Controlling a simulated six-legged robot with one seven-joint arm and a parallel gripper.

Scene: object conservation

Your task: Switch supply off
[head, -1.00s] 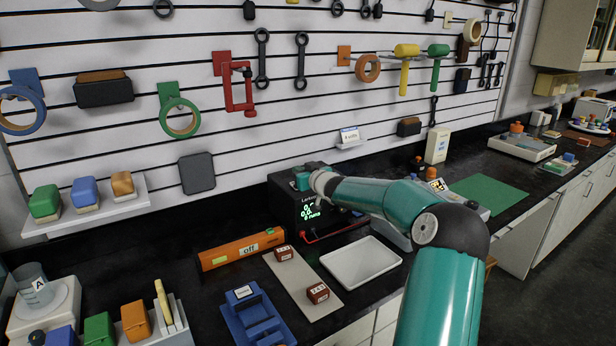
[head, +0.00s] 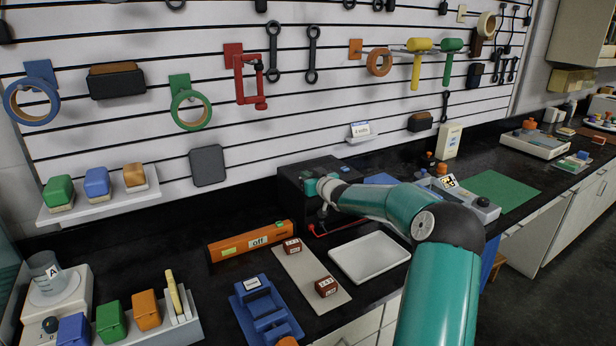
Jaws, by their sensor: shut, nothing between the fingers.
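The supply is a black box (head: 291,190) on the bench against the slatted wall. No lit green digits show on the visible part of its front. My teal arm reaches in from the right, and my gripper (head: 320,202) is at the supply's front, shut and empty. My gripper and wrist hide part of that front, including any switch there. I cannot tell whether the fingertips touch it. A red lead (head: 336,229) lies at its lower right. An orange bar (head: 251,241) with an "off" label lies in front of the supply, to the left.
A grey plate (head: 311,276) with two small dark red blocks and an empty white tray (head: 368,257) lie in front of the supply. A blue fixture (head: 266,314) stands nearer. A green mat (head: 501,192) lies to the right. Tools hang on the wall above.

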